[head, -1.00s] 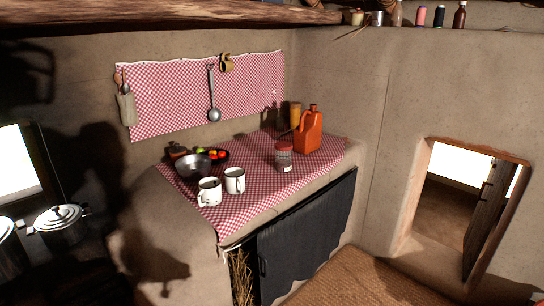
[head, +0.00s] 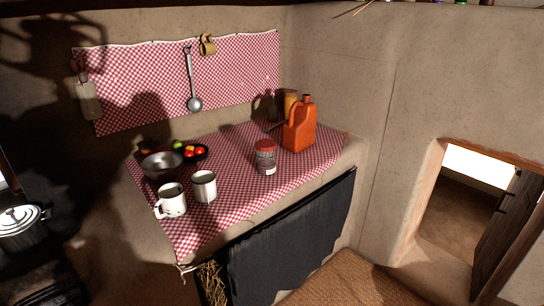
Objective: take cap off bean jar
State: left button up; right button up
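The bean jar (head: 266,163) stands upright on the red checked cloth, near the middle of the counter. It is clear with a pale label low on its side, and its red cap (head: 265,146) sits on top. Neither of my grippers is in the head view. Only shadows, perhaps of my arms, fall on the wall at the left.
An orange jerrycan (head: 300,127) stands behind and right of the jar. Two white mugs (head: 171,200) (head: 204,186), a metal bowl (head: 161,166) and a dark plate of vegetables (head: 193,152) are to its left. A ladle (head: 193,85) hangs behind. Cloth in front of the jar is clear.

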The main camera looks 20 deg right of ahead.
aim_at(266, 162)
jog(key=i+l, duration=0.2)
jog(key=l, duration=0.2)
jog(key=i+l, duration=0.25)
jog(key=i+l+u, duration=0.1)
jog(key=l, duration=0.4)
jog(key=i+l, duration=0.5)
jog(key=l, duration=0.25)
jog(key=i+u, duration=0.05)
